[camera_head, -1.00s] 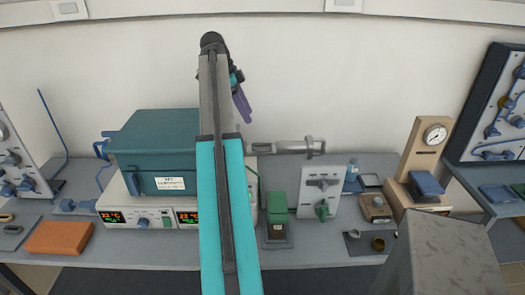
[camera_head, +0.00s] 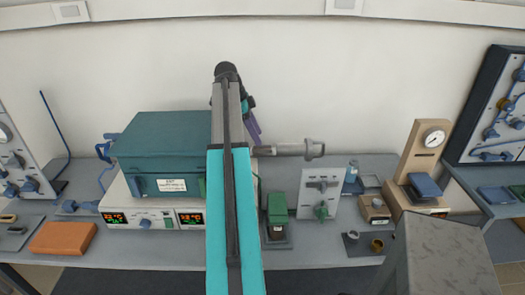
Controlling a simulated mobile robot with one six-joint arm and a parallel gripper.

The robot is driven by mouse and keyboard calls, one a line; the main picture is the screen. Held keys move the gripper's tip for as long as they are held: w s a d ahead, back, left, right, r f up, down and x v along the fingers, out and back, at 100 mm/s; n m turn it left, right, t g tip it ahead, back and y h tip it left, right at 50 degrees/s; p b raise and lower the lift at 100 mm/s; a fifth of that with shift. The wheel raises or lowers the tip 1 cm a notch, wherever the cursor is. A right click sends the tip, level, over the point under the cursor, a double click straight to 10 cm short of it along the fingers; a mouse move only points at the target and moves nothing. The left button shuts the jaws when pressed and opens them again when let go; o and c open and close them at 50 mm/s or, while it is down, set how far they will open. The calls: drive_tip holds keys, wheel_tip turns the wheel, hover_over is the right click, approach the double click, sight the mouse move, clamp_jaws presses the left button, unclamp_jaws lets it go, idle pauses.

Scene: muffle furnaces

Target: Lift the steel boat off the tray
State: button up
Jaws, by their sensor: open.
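I cannot single out the steel boat with certainty. A dark flat plate (camera_head: 362,250) lies near the front edge of the bench, right of centre. It carries a small grey piece (camera_head: 352,235) and a small brown cup-like piece (camera_head: 377,245). Another small dark tray (camera_head: 14,240) with small items lies at the far left; its contents are too small to name. My arm's cyan and grey link rises through the middle of the view, with a purple part behind its top. I cannot make out my gripper; it seems hidden behind the link.
A teal furnace (camera_head: 160,150) stands on a white control unit (camera_head: 145,218) with lit displays, left of my arm. An orange block (camera_head: 62,238) lies left. A green device (camera_head: 277,212), a grey valve panel (camera_head: 319,193) and a wooden gauge stand (camera_head: 423,155) stand right.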

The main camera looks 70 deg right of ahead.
drive_tip(key=shift+f, duration=0.1)
idle(0.3)
drive_tip(key=shift+p+x, duration=1.25)
drive_tip(key=shift+x, duration=1.3)
drive_tip(key=c, duration=1.1)
drive_tip(key=shift+c, duration=0.2)
drive_tip(key=shift+r, duration=0.2)
drive_tip(key=shift+r+b, duration=1)
drive_tip(key=shift+r, duration=0.55)
drive_tip(key=a+b, duration=0.1)
drive_tip(key=a, duration=0.3)
drive_tip(key=s+a+b, duration=0.1)
drive_tip(key=a, duration=0.4)
drive_tip(key=s+a+r+b, duration=0.1)
drive_tip(key=a+b, duration=0.1)
drive_tip(key=a, duration=0.3)
drive_tip(key=shift+s+a+r, duration=0.1)
drive_tip(key=shift+s+a, duration=0.05)
drive_tip(key=shift+c, duration=0.2)
drive_tip(key=shift+s+a+r, duration=0.15)
drive_tip(key=shift+a, duration=0.6)
